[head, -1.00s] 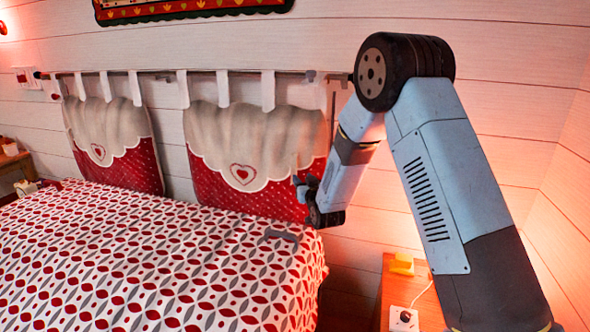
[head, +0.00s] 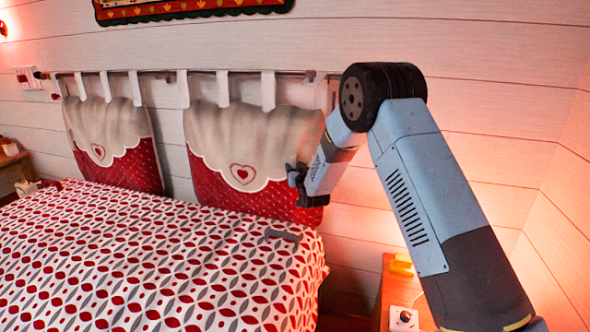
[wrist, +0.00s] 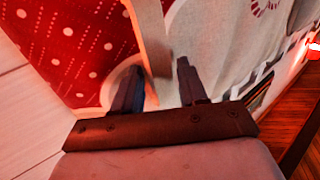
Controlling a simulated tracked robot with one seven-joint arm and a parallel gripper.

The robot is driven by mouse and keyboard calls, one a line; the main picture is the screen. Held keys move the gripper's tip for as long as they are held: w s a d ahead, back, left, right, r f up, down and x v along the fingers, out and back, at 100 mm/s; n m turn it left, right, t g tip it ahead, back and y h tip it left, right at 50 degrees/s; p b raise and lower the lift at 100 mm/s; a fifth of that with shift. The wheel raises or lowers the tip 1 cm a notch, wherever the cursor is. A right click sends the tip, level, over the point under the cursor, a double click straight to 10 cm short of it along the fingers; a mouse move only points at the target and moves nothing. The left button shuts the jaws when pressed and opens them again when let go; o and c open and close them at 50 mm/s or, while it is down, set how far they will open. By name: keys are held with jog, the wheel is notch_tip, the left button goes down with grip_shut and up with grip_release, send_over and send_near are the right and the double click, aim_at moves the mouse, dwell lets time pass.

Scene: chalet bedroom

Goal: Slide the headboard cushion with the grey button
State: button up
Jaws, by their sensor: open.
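Two headboard cushions hang by tabs from a rail on the wall, each cream above and dotted red below, with a heart. My gripper (head: 295,176) is at the right edge of the right cushion (head: 215,182), at about the height of its heart. In the wrist view my open fingers (wrist: 159,70) are very close to this cushion (wrist: 75,45), with a pale band of its trim between them. I cannot tell whether they touch it. The left cushion (head: 135,168) hangs farther away. I cannot make out a grey button on either cushion.
The bed (head: 150,265) with a patterned cover lies below the cushions. A small grey object (head: 281,235) rests on its top near the right side. A wooden bedside table (head: 391,292) stands at the right, with a yellow object (head: 402,264) on it.

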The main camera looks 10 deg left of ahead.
jog(key=shift+c, duration=0.2)
grip_shut()
dwell(0.5)
